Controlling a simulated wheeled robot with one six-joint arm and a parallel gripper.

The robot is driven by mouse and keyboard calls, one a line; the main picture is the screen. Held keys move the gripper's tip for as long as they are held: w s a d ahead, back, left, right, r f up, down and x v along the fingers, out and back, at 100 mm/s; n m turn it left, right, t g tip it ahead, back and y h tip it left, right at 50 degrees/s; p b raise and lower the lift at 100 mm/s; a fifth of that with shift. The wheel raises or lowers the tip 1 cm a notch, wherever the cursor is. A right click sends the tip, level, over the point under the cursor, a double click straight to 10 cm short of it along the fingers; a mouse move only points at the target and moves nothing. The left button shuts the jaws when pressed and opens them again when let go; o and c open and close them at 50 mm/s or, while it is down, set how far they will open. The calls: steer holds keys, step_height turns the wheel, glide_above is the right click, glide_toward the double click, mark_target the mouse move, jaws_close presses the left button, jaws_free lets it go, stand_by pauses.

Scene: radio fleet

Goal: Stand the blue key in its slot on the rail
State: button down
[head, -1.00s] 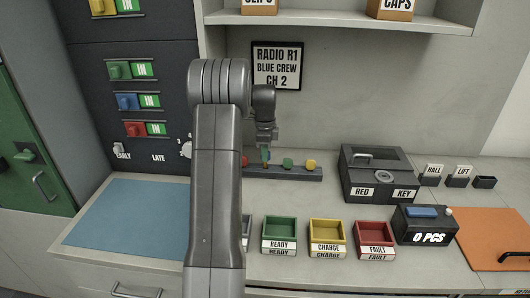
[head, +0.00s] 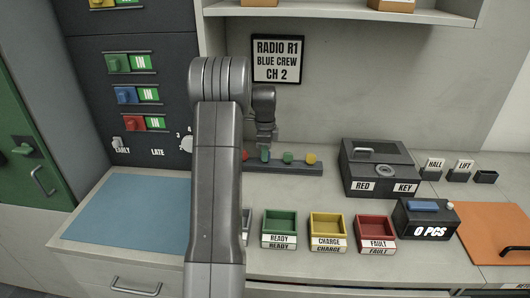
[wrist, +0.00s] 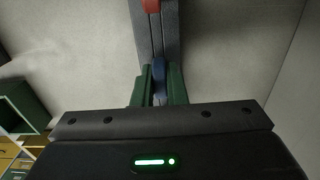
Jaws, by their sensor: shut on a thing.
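My gripper (head: 265,154) is shut on the blue key and points down at the dark rail (head: 300,169), between the red key (head: 245,155) and the green key (head: 288,157). In the wrist view, the blue key (wrist: 158,68) shows between my two green fingers, over the rail (wrist: 173,35), in line with it. The red key (wrist: 150,5) is at the top edge there. The yellow key (head: 311,158) stands at the rail's right end. The blue key's lower end and its slot are hidden, so I cannot tell whether it is seated.
Green, yellow and red trays (head: 327,232) stand in front of the rail. A dark red-key box (head: 380,175) is to its right. A blue mat (head: 125,210) lies at the left. A sign (head: 277,60) hangs on the wall behind.

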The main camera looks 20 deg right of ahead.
steer(key=c, duration=1.4)
jaws_free()
step_height(320, 180, up, 14)
steer(key=shift+f+b, duration=0.1)
steer(key=shift+b, duration=0.4)
step_height(320, 180, down, 14)
steer(key=shift+r+p, duration=0.1)
steer(key=shift+p, duration=0.45)
steer(key=shift+r, duration=0.25)
